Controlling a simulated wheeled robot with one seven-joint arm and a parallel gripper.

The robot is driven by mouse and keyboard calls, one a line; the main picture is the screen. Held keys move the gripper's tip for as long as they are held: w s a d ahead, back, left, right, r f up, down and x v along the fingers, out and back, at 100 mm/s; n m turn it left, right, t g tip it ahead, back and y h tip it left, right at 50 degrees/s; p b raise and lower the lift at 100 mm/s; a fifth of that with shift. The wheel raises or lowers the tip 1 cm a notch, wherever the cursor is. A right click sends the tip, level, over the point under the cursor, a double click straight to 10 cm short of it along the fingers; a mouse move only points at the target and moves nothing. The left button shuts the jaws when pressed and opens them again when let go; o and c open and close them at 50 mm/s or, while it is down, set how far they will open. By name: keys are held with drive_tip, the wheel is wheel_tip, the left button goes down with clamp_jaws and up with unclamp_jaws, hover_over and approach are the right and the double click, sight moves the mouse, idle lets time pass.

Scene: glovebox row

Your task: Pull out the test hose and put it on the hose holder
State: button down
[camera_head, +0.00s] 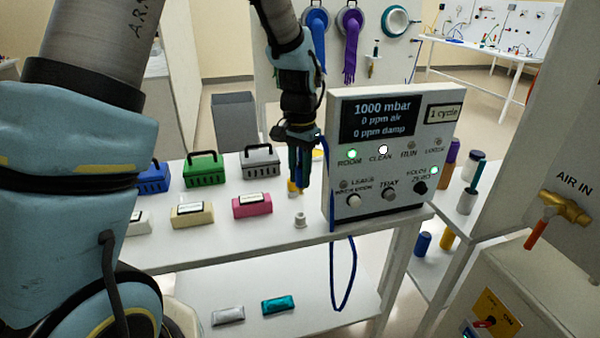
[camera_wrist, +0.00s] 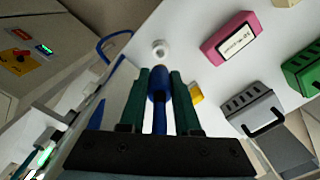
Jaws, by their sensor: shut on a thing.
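My gripper (camera_head: 299,180) is above the white bench, just left of the control box. In the wrist view its fingers (camera_wrist: 160,78) are shut on the blue end of the test hose (camera_wrist: 159,88). The blue hose (camera_head: 354,272) hangs in a long loop below the bench's front edge, and part of the loop shows in the wrist view (camera_wrist: 102,46). A small white round post (camera_head: 300,220), which looks like the hose holder, stands on the bench below my gripper. It shows just beyond the fingertips in the wrist view (camera_wrist: 160,48); the hose end appears apart from it.
The control box (camera_head: 385,155) reading 1000 mbar stands close right of my gripper. A pink block (camera_head: 253,205), a cream block (camera_head: 192,214) and grey (camera_head: 260,162), green (camera_head: 201,170) and blue (camera_head: 152,177) cases stand left. A yellow thing (camera_wrist: 196,94) is partly hidden beside the fingers.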

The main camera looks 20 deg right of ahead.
sight(299, 185)
drive_tip(key=shift+f+b, duration=1.55)
drive_tip(key=shift+f, duration=1.2)
drive_tip(key=shift+f+b, duration=0.6)
drive_tip(key=shift+f, duration=0.95)
drive_tip(key=c, duration=0.5)
unclamp_jaws()
drive_tip(key=shift+c, duration=0.2)
wheel_tip(299, 185, up, 11)
drive_tip(key=shift+f+b, duration=0.1)
drive_tip(key=shift+b, duration=1)
